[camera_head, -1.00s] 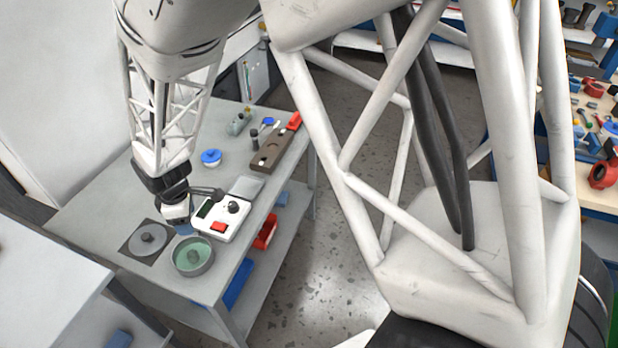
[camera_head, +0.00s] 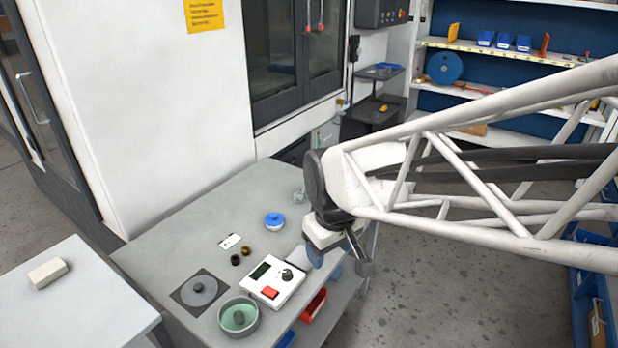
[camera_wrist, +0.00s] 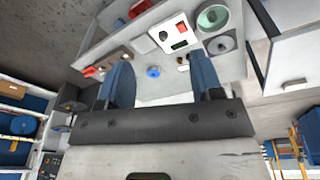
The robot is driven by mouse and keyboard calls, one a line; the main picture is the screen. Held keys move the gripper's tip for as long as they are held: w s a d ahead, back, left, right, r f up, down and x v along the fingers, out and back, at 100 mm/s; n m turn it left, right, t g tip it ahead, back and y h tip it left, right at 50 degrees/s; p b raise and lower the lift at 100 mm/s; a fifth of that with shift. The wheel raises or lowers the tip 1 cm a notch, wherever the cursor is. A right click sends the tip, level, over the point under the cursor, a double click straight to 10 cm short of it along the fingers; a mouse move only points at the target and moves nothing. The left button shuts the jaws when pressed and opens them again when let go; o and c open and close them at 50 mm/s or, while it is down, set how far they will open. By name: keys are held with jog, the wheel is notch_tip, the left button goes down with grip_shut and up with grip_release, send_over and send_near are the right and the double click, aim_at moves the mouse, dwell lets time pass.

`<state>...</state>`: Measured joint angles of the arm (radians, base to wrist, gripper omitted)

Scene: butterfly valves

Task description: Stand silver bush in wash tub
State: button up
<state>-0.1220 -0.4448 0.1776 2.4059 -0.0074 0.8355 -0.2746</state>
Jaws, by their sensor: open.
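The wash tub (camera_head: 238,318) is a round grey tub with a greenish inside at the front of the grey bench; a small grey thing (camera_head: 239,317) shows in it. It also shows in the wrist view (camera_wrist: 212,17). I cannot single out a silver bush for certain; two small cylinders, one dark (camera_head: 235,260) and one brassy (camera_head: 246,250), stand near a white card (camera_head: 229,241). My gripper (camera_wrist: 160,64) is open, its blue fingers wide apart with nothing between them. In the head view it hangs above the bench's right side, well away from the tub.
A white device with a red button (camera_head: 274,283) stands beside the tub. A dark square plate with a grey disc (camera_head: 199,290) lies to its left. A blue-topped round item (camera_head: 274,221) stands further back. A brown block (camera_wrist: 115,58) shows in the wrist view. The bench's back left is clear.

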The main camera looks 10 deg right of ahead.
jog(key=s+d+r+m, duration=0.4)
jog(key=s+d, duration=0.1)
jog(key=s, duration=0.4)
jog(key=shift+s+m+t, duration=0.3)
jog(key=shift+s+m, duration=0.05)
jog(key=shift+m, duration=0.05)
